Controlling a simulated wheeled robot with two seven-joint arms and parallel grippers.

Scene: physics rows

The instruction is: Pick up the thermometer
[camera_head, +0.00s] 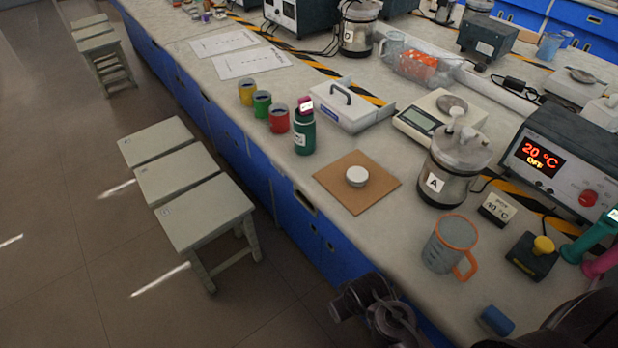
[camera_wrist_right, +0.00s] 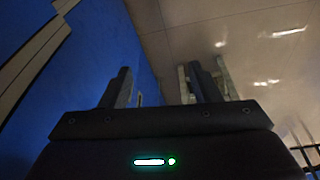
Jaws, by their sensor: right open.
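I cannot tell for sure which thing is the thermometer. A pink piece with a small pale face (camera_head: 305,104) tops a dark green cylinder (camera_head: 304,136) on the bench. At the right edge lie a teal stick-like device (camera_head: 588,242) with a small pale face and a pink one (camera_head: 603,262), both partly cut off. My right gripper (camera_wrist_right: 163,90) is open and empty in the right wrist view, with the blue cabinet front on one side and floor on the other. Dark parts of my arms show at the bottom of the head view; no left gripper fingers are discernible.
The bench carries a brown board (camera_head: 338,192) with a white round lid (camera_head: 357,176), a white scale (camera_head: 415,119), vessel A (camera_head: 434,183), an orange-handled beaker (camera_head: 448,244), a heater box (camera_head: 567,165) and a blue cylinder (camera_head: 496,321). Stools (camera_head: 205,212) stand left of the blue cabinets.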

